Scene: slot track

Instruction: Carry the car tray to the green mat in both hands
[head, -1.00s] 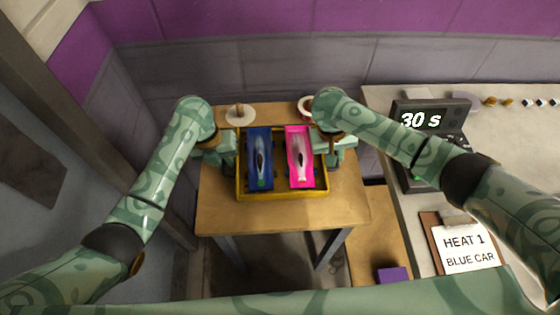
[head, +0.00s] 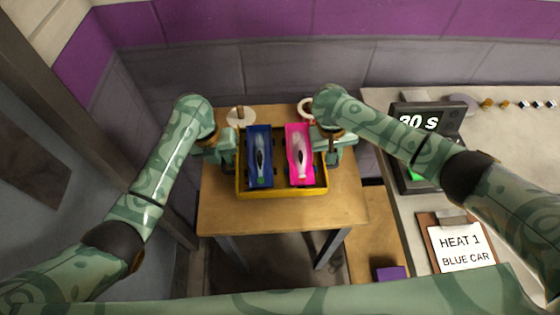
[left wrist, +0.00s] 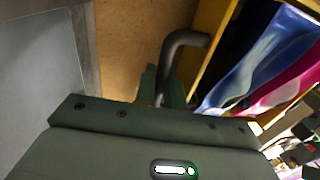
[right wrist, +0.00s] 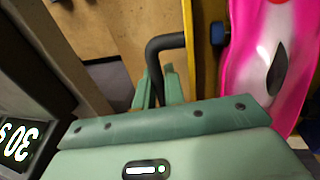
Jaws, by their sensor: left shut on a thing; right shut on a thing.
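The yellow car tray (head: 285,193) is over the small wooden table in the head view and holds a blue car (head: 259,160) on the left and a pink car (head: 299,158) on the right. My left gripper (head: 232,150) is at the tray's left side, shut on a dark handle (left wrist: 181,42). My right gripper (head: 332,150) is at the right side, shut on the other dark handle (right wrist: 163,43). I cannot tell whether the tray touches the table. No green mat shows clearly.
The wooden table (head: 280,217) has bare room in front of the tray. A white disc (head: 240,114) sits at its back left. To the right is a counter with a timer (head: 420,122) and a clipboard (head: 462,247). A wall stands behind.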

